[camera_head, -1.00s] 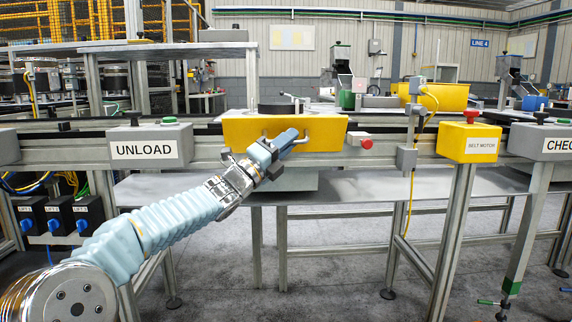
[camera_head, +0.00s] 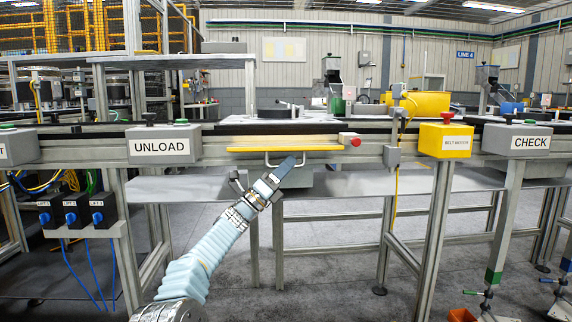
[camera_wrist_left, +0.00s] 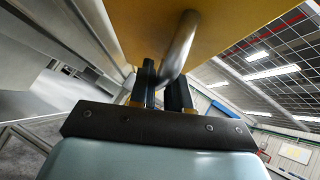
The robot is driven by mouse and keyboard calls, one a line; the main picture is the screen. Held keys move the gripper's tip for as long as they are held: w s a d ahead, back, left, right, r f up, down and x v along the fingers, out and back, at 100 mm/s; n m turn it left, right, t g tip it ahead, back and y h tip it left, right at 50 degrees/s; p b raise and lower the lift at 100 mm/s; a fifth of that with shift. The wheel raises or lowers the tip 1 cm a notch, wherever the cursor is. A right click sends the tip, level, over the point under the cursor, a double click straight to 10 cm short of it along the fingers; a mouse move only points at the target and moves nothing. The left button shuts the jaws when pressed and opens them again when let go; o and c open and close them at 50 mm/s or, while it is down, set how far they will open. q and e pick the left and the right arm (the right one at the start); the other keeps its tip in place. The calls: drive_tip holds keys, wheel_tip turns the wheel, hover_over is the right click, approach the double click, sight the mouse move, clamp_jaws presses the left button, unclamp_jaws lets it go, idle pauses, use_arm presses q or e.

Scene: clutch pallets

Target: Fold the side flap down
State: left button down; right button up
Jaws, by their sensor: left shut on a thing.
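The yellow side flap (camera_head: 300,149) shows in the head view as a thin, nearly edge-on strip along the front of the conveyor line, between the UNLOAD box and the red button. Its metal handle (camera_head: 268,160) hangs just below the strip. My left gripper (camera_head: 287,165) reaches up from below and is shut on the handle. In the left wrist view, the flap's yellow face (camera_wrist_left: 220,28) fills the top, and the curved handle (camera_wrist_left: 180,45) runs down between the dark fingers (camera_wrist_left: 165,88). The fingers partly hide the handle's end. My right gripper is not in view.
The UNLOAD box (camera_head: 163,146) stands left of the flap. A red button (camera_head: 350,139) sits close to its right end, and the yellow BELT MOTOR box (camera_head: 445,140) is further right. A grey lower shelf (camera_head: 350,184) runs behind and below. Frame legs stand beneath.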

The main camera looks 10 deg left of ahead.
use_arm(q)
drive_tip(key=shift+w+f, duration=0.15)
drive_tip(key=shift+f, duration=0.25)
drive_tip(key=shift+w+a+f, duration=0.1)
idle(0.3)
drive_tip(key=c, duration=1.2)
unclamp_jaws()
drive_tip(key=shift+a+f+b, duration=0.15)
drive_tip(key=shift+b, duration=0.25)
drive_tip(key=b+v, duration=0.3)
drive_tip(key=v, duration=1)
drive_tip(key=shift+a+f, duration=0.1)
drive_tip(key=shift+f, duration=0.1)
